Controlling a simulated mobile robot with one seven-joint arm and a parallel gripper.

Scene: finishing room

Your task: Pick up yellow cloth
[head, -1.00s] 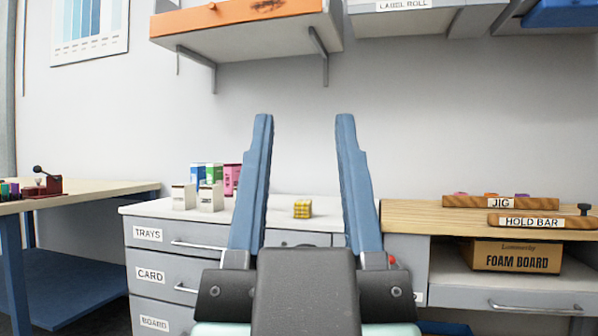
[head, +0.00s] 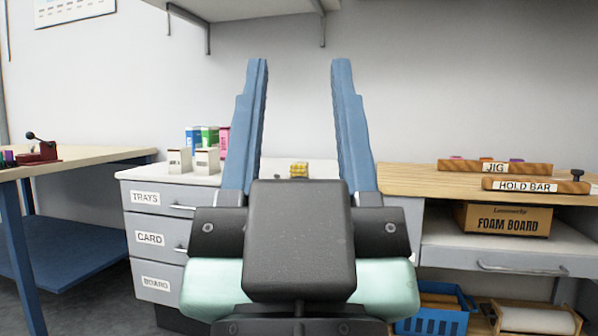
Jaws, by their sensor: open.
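A small yellow block-like thing with a checked pattern (head: 299,169), perhaps the folded yellow cloth, sits on the pale top of the drawer cabinet (head: 140,174). Its lower part is hidden behind my gripper's body. My gripper (head: 298,62) is open and empty, with its two blue fingers pointing up and away. In the picture the yellow thing shows between the fingers; the gripper appears nearer to me and not touching it.
Small cartons (head: 207,160) stand left of the yellow thing. A wooden bench (head: 420,180) with JIG (head: 520,167) and HOLD BAR (head: 535,186) pieces is at right, above a FOAM BOARD box (head: 502,219). A blue basket (head: 433,318) is lower right. A shelf (head: 235,8) hangs above.

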